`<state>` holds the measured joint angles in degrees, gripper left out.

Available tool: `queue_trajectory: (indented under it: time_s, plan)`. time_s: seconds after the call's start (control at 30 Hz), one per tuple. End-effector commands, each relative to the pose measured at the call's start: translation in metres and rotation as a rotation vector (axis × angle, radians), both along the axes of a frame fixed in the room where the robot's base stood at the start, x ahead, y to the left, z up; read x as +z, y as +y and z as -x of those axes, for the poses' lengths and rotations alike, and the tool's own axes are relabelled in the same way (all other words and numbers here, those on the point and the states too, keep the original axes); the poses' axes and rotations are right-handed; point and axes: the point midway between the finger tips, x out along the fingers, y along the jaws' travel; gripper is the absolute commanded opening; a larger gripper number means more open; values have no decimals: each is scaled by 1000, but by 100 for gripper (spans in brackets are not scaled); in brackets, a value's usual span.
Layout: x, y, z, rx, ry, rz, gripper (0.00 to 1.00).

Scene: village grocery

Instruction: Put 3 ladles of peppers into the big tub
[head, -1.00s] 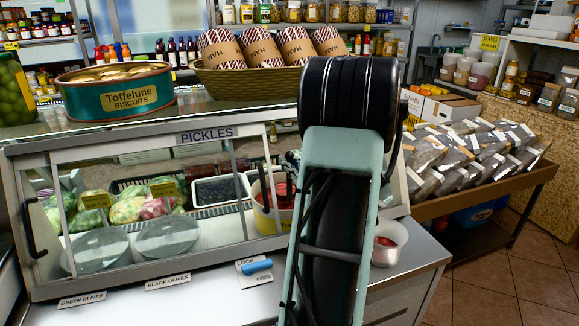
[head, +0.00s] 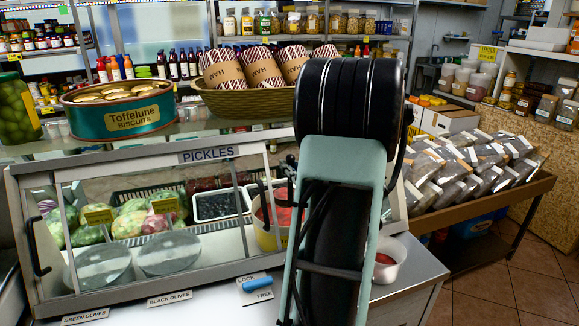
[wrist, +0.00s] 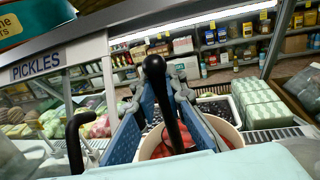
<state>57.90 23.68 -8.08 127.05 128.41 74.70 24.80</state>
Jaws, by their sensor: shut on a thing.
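My gripper (wrist: 160,92) has blue fingers shut on a black ladle handle (wrist: 155,70) with a rounded end, seen in the wrist view. The ladle's bowl is hidden. Behind the fingers is a cream bucket (wrist: 234,133) with red peppers (wrist: 160,150) in it; whether the ladle touches them I cannot tell. In the head view the bucket (head: 268,240) stands in the pickle case, partly hidden by my arm, which also hides my gripper.
The glass-fronted pickle case (head: 120,200) holds trays of vegetables, with a black-handled frame at its left. A biscuit tin (head: 118,112) and a basket (head: 240,103) stand on top. A blue slider (head: 257,284) lies on the lock/free plate. Bagged goods (head: 470,165) fill the right rack.

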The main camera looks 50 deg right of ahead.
Motion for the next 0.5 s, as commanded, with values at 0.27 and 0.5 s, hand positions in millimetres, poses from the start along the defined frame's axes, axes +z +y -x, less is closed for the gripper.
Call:
queue_trajectory:
  time_s: [0.27, 0.5]
  plan:
    - [7, 14, 28, -1, -1, 1, 0]
    - [12, 25, 51, -2, -2, 1, 0]
